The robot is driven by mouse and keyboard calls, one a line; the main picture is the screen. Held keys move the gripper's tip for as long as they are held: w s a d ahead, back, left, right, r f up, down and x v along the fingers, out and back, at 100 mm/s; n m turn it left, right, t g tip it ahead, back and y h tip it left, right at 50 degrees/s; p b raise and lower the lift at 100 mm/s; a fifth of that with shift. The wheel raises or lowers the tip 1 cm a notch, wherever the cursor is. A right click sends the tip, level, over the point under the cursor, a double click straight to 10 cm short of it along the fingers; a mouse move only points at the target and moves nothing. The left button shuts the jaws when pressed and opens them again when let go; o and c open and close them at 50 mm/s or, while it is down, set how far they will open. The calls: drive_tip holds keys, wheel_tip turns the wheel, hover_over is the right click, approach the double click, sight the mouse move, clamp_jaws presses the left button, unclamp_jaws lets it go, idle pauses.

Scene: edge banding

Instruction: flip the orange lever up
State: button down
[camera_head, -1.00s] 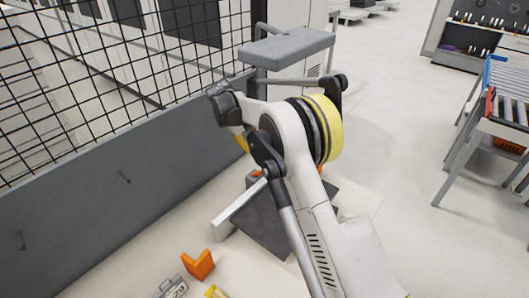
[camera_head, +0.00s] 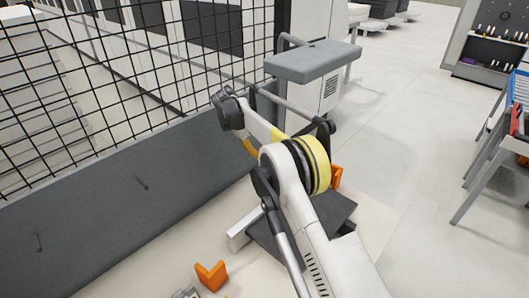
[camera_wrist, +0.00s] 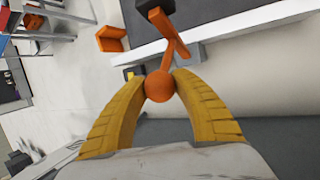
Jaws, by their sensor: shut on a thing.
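The orange lever (camera_wrist: 172,45) shows in the wrist view, with a straight arm, a round ball knob (camera_wrist: 160,87) and its far end by a dark mount at the top. My gripper (camera_wrist: 159,84) has its two yellow fingers closed around the ball knob, one on each side. In the head view a yellow finger (camera_head: 250,147) shows beyond my arm, at the wrist by the grey panel. The lever cannot be made out in the head view, where my arm covers that area.
An orange angled block (camera_head: 211,276) lies on the pale floor at the lower left; another (camera_head: 337,177) is right of my arm. A grey panel (camera_head: 110,205) with black mesh runs along the left. A grey padded top (camera_head: 313,62) stands behind.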

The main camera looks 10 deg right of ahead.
drive_tip(key=shift+r, duration=0.1)
drive_tip(key=c, duration=1)
unclamp_jaws()
drive_tip(key=shift+s+a, duration=0.1)
drive_tip(key=v, duration=0.7)
drive_tip(key=shift+a+r, duration=0.1)
drive_tip(key=shift+r, duration=0.15)
